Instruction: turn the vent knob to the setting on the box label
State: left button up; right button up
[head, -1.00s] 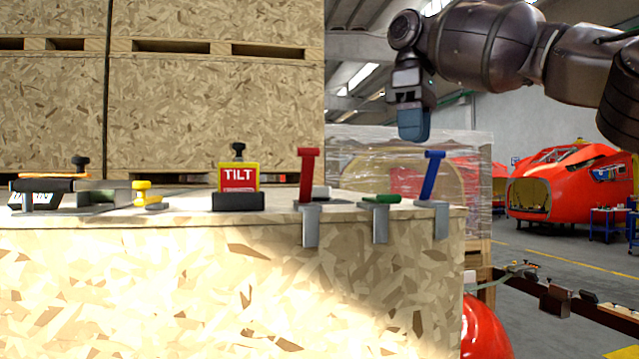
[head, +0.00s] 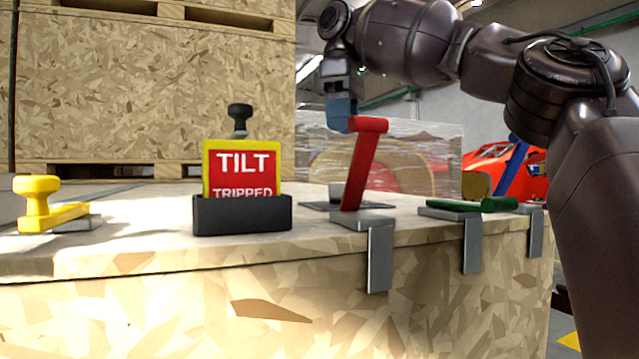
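No part is plainly marked as the vent knob, and no setting label can be read. A black knob (head: 239,116) stands upright behind the sign; its base is hidden. A yellow knob-like handle (head: 37,195) sits at the left on the crate top. A sign (head: 242,168) reading "TILT TRIPPED" stands in a black holder (head: 242,214). My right gripper (head: 341,113) comes in from the upper right, its blue tip pointing down behind the top of the red lever. Its finger gap cannot be made out. My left gripper is out of view.
A red lever (head: 362,165) stands tilted at the crate's front edge. A green lever (head: 497,204) lies flat, and a blue lever (head: 513,172) leans partly behind my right arm. The wooden crate top (head: 140,254) is clear in front of the sign. Tall crates (head: 150,95) stand behind.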

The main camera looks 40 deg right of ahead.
aim_at(335, 190)
jog(key=shift+s+f, duration=0.2)
jog(key=shift+f, duration=0.65)
notch_tip(335, 190, down, 9)
jog(key=shift+w+f, duration=0.1)
jog(key=shift+w, duration=0.05)
grip_shut()
